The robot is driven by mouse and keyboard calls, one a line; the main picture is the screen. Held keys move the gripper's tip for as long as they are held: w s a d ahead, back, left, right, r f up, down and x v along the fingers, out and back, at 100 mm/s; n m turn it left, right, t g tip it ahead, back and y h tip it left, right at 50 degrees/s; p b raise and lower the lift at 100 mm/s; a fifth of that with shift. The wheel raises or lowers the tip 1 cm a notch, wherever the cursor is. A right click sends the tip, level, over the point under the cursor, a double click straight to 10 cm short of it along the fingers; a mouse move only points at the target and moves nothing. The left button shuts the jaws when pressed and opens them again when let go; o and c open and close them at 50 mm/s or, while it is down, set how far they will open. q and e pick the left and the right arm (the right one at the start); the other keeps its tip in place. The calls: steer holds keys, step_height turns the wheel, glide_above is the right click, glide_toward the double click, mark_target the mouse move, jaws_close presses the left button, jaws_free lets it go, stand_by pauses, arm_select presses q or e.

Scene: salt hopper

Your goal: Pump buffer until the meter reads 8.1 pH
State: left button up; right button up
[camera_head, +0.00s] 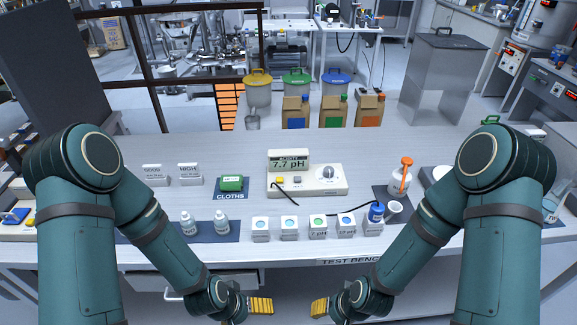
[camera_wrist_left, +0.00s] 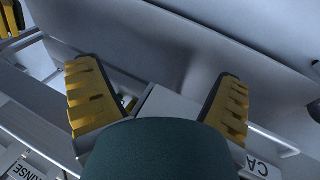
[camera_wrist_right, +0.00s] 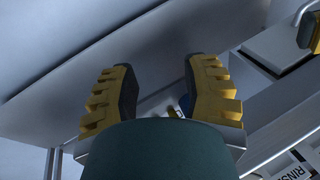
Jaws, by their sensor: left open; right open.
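The meter (camera_head: 308,181) stands mid-bench, and its display (camera_head: 289,163) reads 7.7 pH. A white bottle with an orange pump top (camera_head: 401,175) stands upright on a dark mat at the right. A small white cup (camera_head: 392,212) and a blue-capped container (camera_head: 376,213) stand in front of it. My left gripper (camera_head: 261,305) and right gripper (camera_head: 320,307) are low before the bench's front edge, apart from all these objects. Both are open with nothing between the fingers; the left wrist view shows the left fingers (camera_wrist_left: 160,95) spread, the right wrist view the right fingers (camera_wrist_right: 160,92).
Several labelled white blocks with coloured dots (camera_head: 318,227) line the front of the bench. Two small bottles (camera_head: 205,224) stand on a dark mat at left. The back left bench is clear.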

stand_by(0.4)
jaws_close()
stand_by(1.1)
